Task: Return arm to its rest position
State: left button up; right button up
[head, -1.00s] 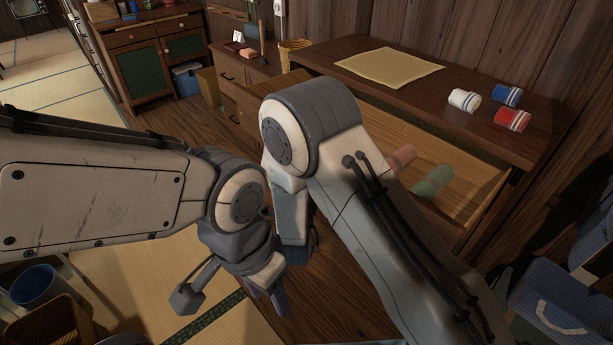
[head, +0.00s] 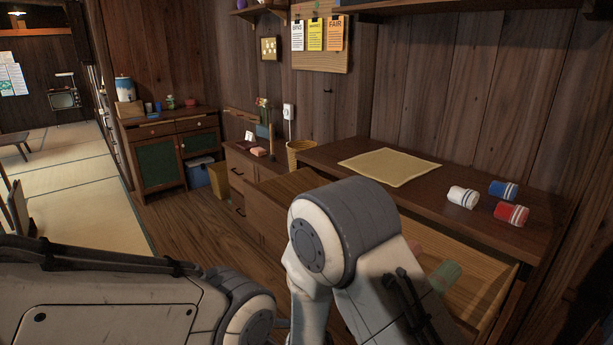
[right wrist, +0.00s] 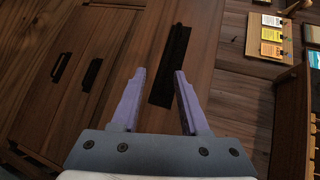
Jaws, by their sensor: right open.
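My right arm (head: 345,235) is bent up in the lower middle of the head view, in front of the open drawer of the desk. My right gripper (right wrist: 160,75) shows in the right wrist view with its two purple fingers apart and nothing between them. Beyond the fingers is a dark wooden surface with black handles. My left arm (head: 110,295) reaches in from the lower left of the head view. The left gripper is out of the frame.
A desk (head: 330,155) holds a yellow cloth (head: 390,167) and white (head: 462,197), blue (head: 503,189) and red (head: 511,213) rolls. Its drawer (head: 475,285) stands open with a green roll (head: 443,275) inside. Wooden floor (head: 215,235) is clear at the left.

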jog(key=s+d+r+n+g, duration=0.3)
jog(key=s+d+n+g, duration=0.9)
jog(key=s+d+n, duration=0.7)
jog(key=s+a+r+n+g+y, duration=0.1)
jog(key=s+a+r+n, duration=0.2)
jog(key=s+a, duration=0.45)
jog(key=s+a+r+n+g+y, duration=0.1)
jog(key=s+a+r+n+g, duration=0.2)
jog(key=s+a, duration=0.45)
notch_tip(320, 180, up, 14)
jog(key=t+p, duration=0.1)
jog(key=p, duration=1.3)
jog(key=shift+w+n+p, duration=0.3)
jog(key=shift+w, duration=0.15)
